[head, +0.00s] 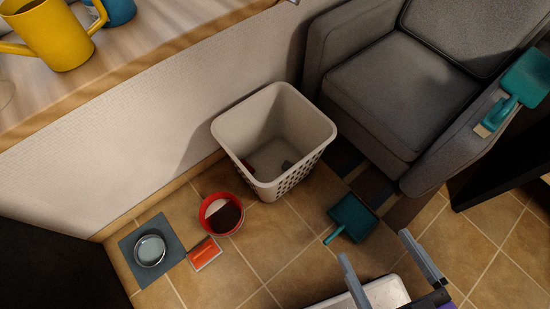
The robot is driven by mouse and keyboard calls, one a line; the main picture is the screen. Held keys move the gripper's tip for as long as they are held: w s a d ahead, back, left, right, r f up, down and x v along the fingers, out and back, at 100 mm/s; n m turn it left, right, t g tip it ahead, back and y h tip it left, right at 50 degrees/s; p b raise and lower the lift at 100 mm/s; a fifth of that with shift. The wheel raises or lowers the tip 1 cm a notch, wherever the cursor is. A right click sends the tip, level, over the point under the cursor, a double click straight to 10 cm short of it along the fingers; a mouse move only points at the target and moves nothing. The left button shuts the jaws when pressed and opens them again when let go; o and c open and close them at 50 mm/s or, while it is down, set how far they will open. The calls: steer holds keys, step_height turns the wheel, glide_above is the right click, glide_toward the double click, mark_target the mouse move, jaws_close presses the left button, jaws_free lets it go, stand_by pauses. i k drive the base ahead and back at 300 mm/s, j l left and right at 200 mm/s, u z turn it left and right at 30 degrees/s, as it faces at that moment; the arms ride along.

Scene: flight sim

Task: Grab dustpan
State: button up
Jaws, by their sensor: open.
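A teal dustpan (352,218) lies on the tiled floor to the right of the white basket, with its short handle pointing to the lower left. Another teal tool with a handle, which looks like a hand brush (516,92), rests on the right arm of the grey armchair. My gripper (376,257) is at the lower right, its two grey fingers spread wide apart with nothing between them. In the picture the fingers are just below the dustpan and apart from it.
A white basket (291,171) with small items inside stands by the wall. A red bowl (221,214), an orange packet (204,253) and a metal bowl (150,250) on a grey mat lie left. A grey armchair (400,85) stands behind. A yellow watering can (58,35) is on the wooden counter.

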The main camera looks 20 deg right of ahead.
mark_target(352, 215)
steer(key=k+l+z, duration=0.1)
steer(key=k, duration=0.3)
steer(key=k+l+z, duration=0.1)
steer(key=k+l, duration=0.15)
steer(key=k+l+z, duration=0.1)
steer(key=k, duration=0.4)
steer(key=l, duration=0.1)
